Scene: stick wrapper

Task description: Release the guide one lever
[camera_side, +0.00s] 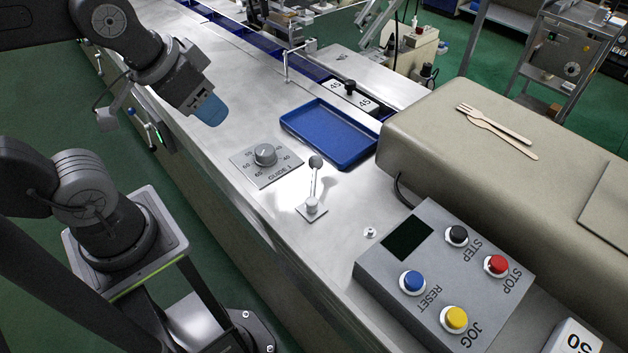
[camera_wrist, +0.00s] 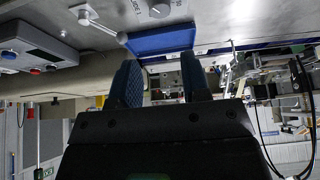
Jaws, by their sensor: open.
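The guide one lever (camera_side: 314,184) is a thin metal rod with a dark ball on top. It stands nearly upright on a small square plate, beside the dial plate marked GUIDE 1 (camera_side: 264,157). The lever also shows in the wrist view (camera_wrist: 104,27), near the upper left. My gripper (camera_side: 209,109) hangs above the machine's left edge, left of and higher than the dial, well apart from the lever. In the wrist view my gripper (camera_wrist: 158,62) has its two blue fingers spread with nothing between them.
A blue tray (camera_side: 329,134) lies behind the lever. A control box (camera_side: 440,277) with several coloured buttons stands to its right. Wooden cutlery (camera_side: 497,130) lies on the beige cover (camera_side: 460,155). The metal top between my gripper and the dial is clear.

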